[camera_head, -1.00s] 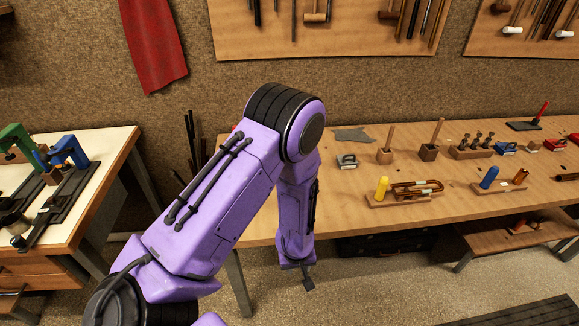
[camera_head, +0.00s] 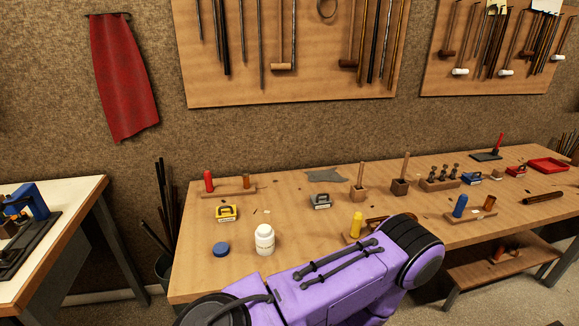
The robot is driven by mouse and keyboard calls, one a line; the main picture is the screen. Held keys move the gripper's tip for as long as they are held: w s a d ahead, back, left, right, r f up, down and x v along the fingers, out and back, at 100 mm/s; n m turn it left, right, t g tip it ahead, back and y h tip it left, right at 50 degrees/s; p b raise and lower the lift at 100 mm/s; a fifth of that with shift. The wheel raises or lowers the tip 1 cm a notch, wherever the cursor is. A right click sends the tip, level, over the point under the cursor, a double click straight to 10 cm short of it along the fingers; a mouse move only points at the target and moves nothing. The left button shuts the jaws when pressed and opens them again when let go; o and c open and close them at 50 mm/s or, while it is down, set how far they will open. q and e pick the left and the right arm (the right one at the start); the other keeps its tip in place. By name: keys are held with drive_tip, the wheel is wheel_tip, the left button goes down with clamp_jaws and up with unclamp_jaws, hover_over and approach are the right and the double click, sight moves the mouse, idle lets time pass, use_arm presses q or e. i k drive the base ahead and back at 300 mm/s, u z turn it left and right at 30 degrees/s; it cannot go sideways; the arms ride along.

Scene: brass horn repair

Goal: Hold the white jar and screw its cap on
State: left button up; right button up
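The white jar (camera_head: 264,240) stands upright near the left front of the wooden workbench (camera_head: 300,205). A blue round cap (camera_head: 221,250) lies on the bench just left of the jar, apart from it. One of my purple arms crosses the bottom of the view, in front of the bench and to the right of the jar. Its gripper lies outside the picture, and my other gripper does not show either.
A yellow block (camera_head: 227,213) and a red-handled tool on a wooden base (camera_head: 208,182) sit behind the cap. A yellow cylinder (camera_head: 357,225) stands right of the jar. A pale-topped table (camera_head: 75,200) is at the left. The bench between jar and yellow cylinder is mostly clear.

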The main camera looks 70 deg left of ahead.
sight(264, 235)
drive_tip(key=i, duration=0.95)
drive_tip(key=u, duration=3.1)
drive_tip(key=i, duration=0.5)
